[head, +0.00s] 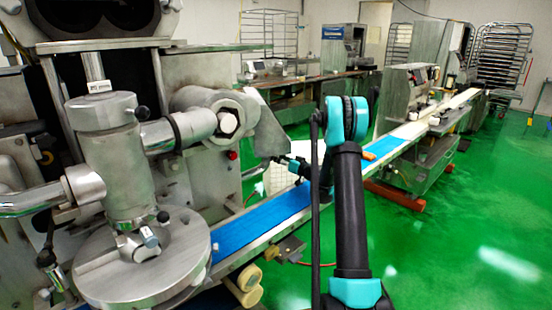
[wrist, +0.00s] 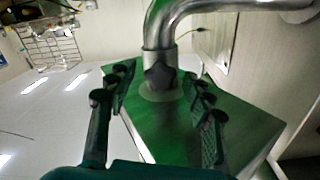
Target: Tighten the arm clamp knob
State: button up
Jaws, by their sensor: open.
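The arm clamp knob, a small dark lobed knob (wrist: 160,76), is in the middle of the wrist view. It sits at the lower end of a bent chrome pipe (wrist: 158,38), just above a green-tinted metal surface (wrist: 165,125). My gripper (wrist: 163,80) is open, with one dark finger on each side of the knob in the picture. I see a gap on both sides and cannot tell how far the fingertips are from the knob in depth. In the head view my gripper (head: 292,163) is small and partly hidden beside a grey wedge-shaped housing; I cannot make out this knob there.
The large steel machine (head: 115,160) with its round plate (head: 145,260) fills the left. A blue conveyor belt (head: 262,222) runs beneath my gripper towards more machines at the back right. Green floor (head: 470,225) is open on the right. A wire rack (wrist: 50,45) shows in the wrist view.

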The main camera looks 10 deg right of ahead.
jog(key=shift+x, duration=0.95)
